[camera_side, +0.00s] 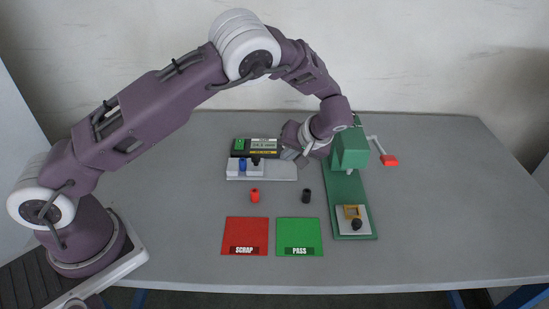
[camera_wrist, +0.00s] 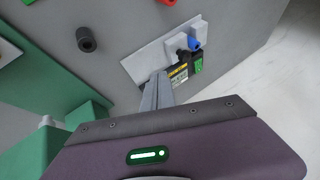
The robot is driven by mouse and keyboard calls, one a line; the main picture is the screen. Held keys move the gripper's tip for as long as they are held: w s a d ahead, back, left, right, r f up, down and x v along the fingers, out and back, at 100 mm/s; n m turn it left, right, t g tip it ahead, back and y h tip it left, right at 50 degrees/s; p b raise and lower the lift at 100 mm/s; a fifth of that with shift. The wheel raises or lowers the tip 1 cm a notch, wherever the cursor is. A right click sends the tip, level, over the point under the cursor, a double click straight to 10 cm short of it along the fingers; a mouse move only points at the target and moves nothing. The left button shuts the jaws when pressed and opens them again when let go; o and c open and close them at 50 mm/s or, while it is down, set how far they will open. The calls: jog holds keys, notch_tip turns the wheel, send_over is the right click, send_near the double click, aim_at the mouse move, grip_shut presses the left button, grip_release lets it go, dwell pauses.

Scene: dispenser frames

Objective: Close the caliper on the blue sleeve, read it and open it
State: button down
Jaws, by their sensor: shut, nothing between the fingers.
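The caliper (camera_side: 283,172) is a light grey bench unit with a dark display box (camera_side: 263,145) behind it; it also shows in the wrist view (camera_wrist: 146,58). The small digits are hard to read. The blue sleeve (camera_side: 243,165) stands upright on the caliper's left part, and it shows in the wrist view (camera_wrist: 194,43). My gripper (camera_side: 286,155) is shut and empty, at the caliper's right end. Its fingers also show in the wrist view (camera_wrist: 158,88), pointing toward the black block.
A red sleeve (camera_side: 255,196) and a black sleeve (camera_side: 306,196) stand in front. Beyond them lie a red SCRAP pad (camera_side: 245,232) and a green PASS pad (camera_side: 299,232), both empty. A green press (camera_side: 349,150) with a red-ended lever (camera_side: 389,160) stands right, close to my gripper.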

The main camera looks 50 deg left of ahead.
jog(key=s+r+m+t+h, duration=0.1)
jog(key=s+r+h, duration=0.2)
jog(key=s+r, duration=0.65)
jog(key=s+r+m+h, duration=0.25)
jog(key=s+r, duration=0.35)
jog(key=r, duration=0.7)
jog(key=s+d+r+m+t+h, duration=0.1)
jog(key=s+d+m+t+h, duration=0.1)
jog(key=s, duration=1.5)
jog(key=shift+s+d+m+t, duration=0.2)
jog(key=shift+d+m+t, duration=0.1)
jog(key=shift+m+t, duration=0.5)
jog(key=c, duration=2.2)
grip_release()
